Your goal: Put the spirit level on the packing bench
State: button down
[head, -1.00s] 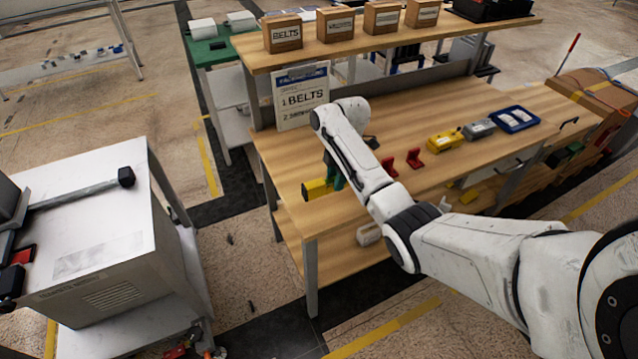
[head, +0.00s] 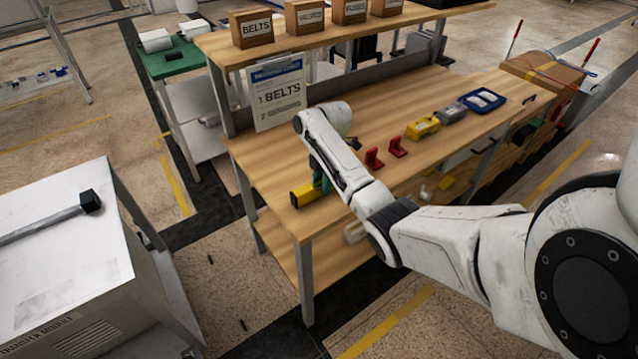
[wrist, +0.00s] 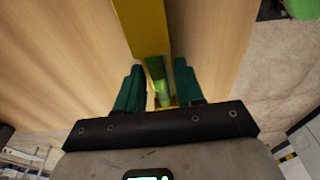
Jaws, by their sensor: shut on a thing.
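The spirit level is a yellow bar; its end (head: 304,195) shows in the head view just left of my arm, at the near left part of the packing bench (head: 262,165). In the wrist view the yellow level (wrist: 141,25) runs away from between the green fingers of my gripper (wrist: 160,88), with a green vial part between them. My gripper, mostly behind my arm in the head view, is shut on the level. The level is over the wooden top; I cannot tell whether it touches it.
Two red holders (head: 385,152), a yellow device (head: 422,126), a grey device (head: 450,113) and a blue tray (head: 484,100) stand along the bench to the right. A metal cabinet (head: 70,260) stands at left.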

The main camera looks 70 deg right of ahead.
jog(key=c, duration=1.2)
grip_release()
jog(key=shift+w+f, duration=0.1)
jog(key=shift+f, duration=0.05)
jog(key=o, duration=0.5)
notch_tip(320, 180, up, 12)
jog(key=s+d+p, duration=0.1)
jog(key=p, duration=0.1)
jog(key=shift+d, duration=0.25)
